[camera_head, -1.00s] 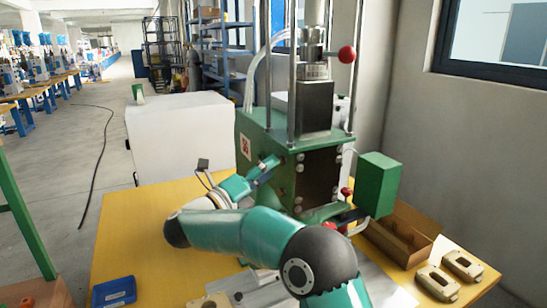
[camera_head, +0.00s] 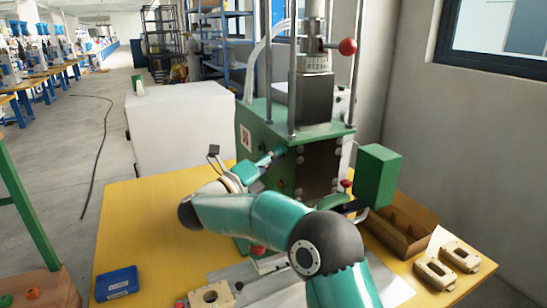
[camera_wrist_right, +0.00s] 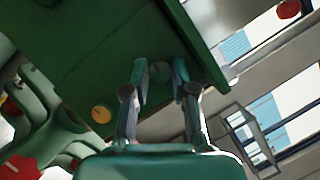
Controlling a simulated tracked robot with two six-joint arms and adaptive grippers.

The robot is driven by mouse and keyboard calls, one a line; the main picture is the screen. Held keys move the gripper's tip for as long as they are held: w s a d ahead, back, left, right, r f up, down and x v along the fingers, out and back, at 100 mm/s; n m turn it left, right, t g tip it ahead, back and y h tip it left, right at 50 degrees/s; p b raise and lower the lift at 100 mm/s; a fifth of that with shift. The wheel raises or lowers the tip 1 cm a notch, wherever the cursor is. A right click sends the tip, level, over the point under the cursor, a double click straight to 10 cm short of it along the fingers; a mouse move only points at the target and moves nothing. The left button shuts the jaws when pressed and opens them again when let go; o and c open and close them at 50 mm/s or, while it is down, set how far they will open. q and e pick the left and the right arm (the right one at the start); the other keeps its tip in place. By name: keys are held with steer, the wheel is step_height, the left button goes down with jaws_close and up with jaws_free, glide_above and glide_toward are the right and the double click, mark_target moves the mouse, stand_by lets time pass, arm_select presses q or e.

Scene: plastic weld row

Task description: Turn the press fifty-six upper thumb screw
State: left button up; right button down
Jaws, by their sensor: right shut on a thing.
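The green press (camera_head: 262,122) bears a white plate marked 56 (camera_head: 246,138) on its left side. My right gripper (camera_head: 277,157) is at that side, below and right of the plate. In the right wrist view the two fingertips of my right gripper (camera_wrist_right: 160,74) are close together on a small round dark knob (camera_wrist_right: 159,71), the upper thumb screw, against the green panel. The fingers partly cover it. A second, brass-coloured round knob (camera_wrist_right: 102,114) shows on the panel, apart from the gripper. My left gripper is not in view.
A green box (camera_head: 377,177) and a cardboard tray (camera_head: 410,222) stand right of the press. Two beige parts (camera_head: 436,273) lie on the yellow table (camera_head: 140,225) at the right. A blue bin (camera_head: 117,284) lies front left.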

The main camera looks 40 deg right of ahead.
steer(key=shift+f+n, duration=0.15)
steer(key=shift+n, duration=0.15)
steer(key=n+y, duration=0.1)
steer(key=n, duration=0.2)
steer(key=n+t+y, duration=0.1)
steer(key=n, duration=0.2)
steer(key=shift+y+p, duration=0.3)
steer(key=shift+n, duration=0.4)
steer(key=c, duration=0.9)
jaws_free()
steer(key=shift+c, duration=0.2)
steer(key=shift+r, duration=0.2)
